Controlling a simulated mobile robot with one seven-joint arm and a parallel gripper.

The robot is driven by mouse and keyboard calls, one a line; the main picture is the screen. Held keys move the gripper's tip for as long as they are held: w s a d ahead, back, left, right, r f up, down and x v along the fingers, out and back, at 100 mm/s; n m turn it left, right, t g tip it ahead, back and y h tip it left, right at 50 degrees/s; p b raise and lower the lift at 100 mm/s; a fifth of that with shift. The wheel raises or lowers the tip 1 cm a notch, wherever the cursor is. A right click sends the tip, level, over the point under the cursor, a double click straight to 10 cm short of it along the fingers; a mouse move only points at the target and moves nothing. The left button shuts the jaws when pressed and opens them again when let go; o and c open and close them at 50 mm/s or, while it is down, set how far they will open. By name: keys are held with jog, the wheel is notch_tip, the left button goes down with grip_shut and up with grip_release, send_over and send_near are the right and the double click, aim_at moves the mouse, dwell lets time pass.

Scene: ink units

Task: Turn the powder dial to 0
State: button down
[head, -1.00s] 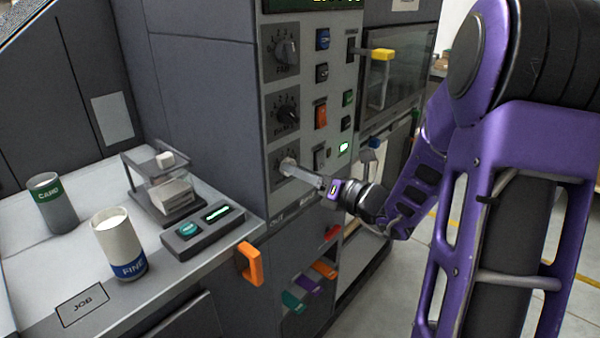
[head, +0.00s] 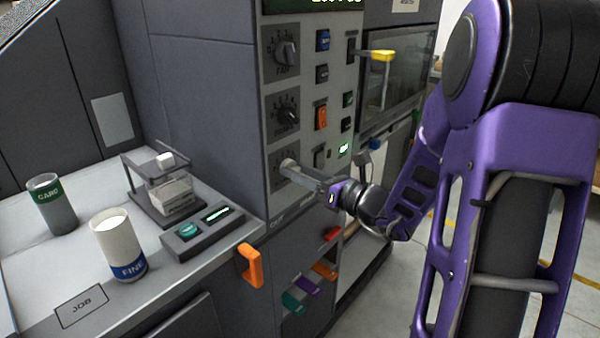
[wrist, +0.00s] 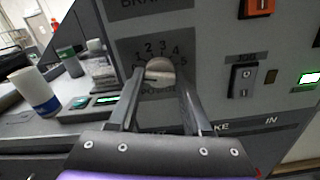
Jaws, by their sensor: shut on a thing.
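The powder dial (wrist: 160,70) is a pale round knob on a dark scale plate, low on the grey panel. Numbers 1 to 5 show around it in the wrist view; its pointer mark cannot be made out. My gripper (wrist: 161,84) is shut on the knob, one finger on each side. In the head view my gripper (head: 297,172) reaches the bottom dial of a column of three from the right, and its fingers hide much of that dial's face.
Two more dials, an upper (head: 286,52) and a middle one (head: 286,107), sit above. Switches, including an orange one (head: 321,117), are just right. An orange handle (head: 250,265) juts out below left. A cup marked FINE (head: 117,240) stands on the left counter.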

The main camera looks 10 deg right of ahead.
jog(key=shift+c, duration=1.7)
grip_release()
jog(key=shift+s+d, duration=0.1)
jog(key=p+v, duration=0.1)
jog(key=v, duration=1.6)
jog(key=shift+s, duration=0.1)
